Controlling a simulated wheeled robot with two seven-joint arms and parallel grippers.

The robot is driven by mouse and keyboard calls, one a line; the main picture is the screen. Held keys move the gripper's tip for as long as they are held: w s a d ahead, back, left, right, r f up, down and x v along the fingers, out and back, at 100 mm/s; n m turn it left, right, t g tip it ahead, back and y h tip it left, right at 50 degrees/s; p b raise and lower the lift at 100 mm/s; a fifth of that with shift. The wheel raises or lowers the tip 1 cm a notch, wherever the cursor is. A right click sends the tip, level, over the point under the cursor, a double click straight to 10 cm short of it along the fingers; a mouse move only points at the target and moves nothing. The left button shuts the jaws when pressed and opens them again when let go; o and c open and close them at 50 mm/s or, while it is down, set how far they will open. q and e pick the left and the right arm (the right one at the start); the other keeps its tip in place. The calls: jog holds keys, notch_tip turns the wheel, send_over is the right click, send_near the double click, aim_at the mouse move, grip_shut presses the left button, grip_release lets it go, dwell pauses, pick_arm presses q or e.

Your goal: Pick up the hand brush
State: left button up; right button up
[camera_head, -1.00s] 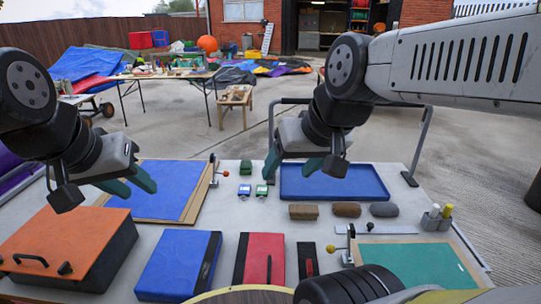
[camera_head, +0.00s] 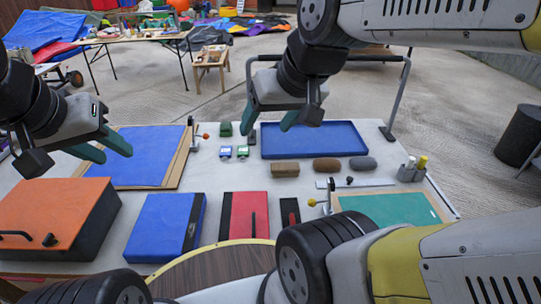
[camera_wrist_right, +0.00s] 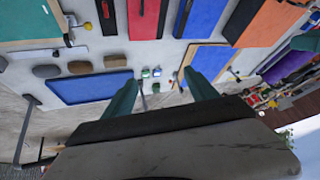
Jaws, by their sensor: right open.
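Three small pieces lie in a row on the grey table: a tan-brown block (camera_head: 285,169), a dark brown rounded piece (camera_head: 327,164) and a grey rounded piece (camera_head: 363,163). I cannot tell for sure which is the hand brush; the tan-brown block also shows in the right wrist view (camera_wrist_right: 115,61). My right gripper (camera_head: 271,119) is open and empty, above the table's far side, behind and above the row. Its fingers are wide apart in the right wrist view (camera_wrist_right: 161,92). My left gripper (camera_head: 103,148) is open and empty above the blue board at the left.
A blue tray (camera_head: 313,153) lies behind the row. A green board (camera_head: 388,208), blue board (camera_head: 150,172), orange box (camera_head: 50,215), blue case (camera_head: 160,228) and red case (camera_head: 246,212) fill much of the grey table (camera_head: 222,180). Small green and blue items (camera_head: 226,153) stand left of the tray.

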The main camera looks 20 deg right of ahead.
jog(key=shift+o, duration=0.4)
jog(key=n+g+h, duration=0.7)
jog(key=n, duration=0.7)
send_over(283, 166)
jog(key=a, duration=0.2)
jog(key=f, duration=3)
jog(key=shift+w+a+f, duration=0.1)
jog(key=shift+w+f, duration=0.1)
jog(key=shift+f, duration=0.05)
jog(key=shift+y, duration=0.3)
jog(key=shift+x, duration=3.75)
jog(key=shift+a+f, duration=0.1)
jog(key=shift+f, duration=0.2)
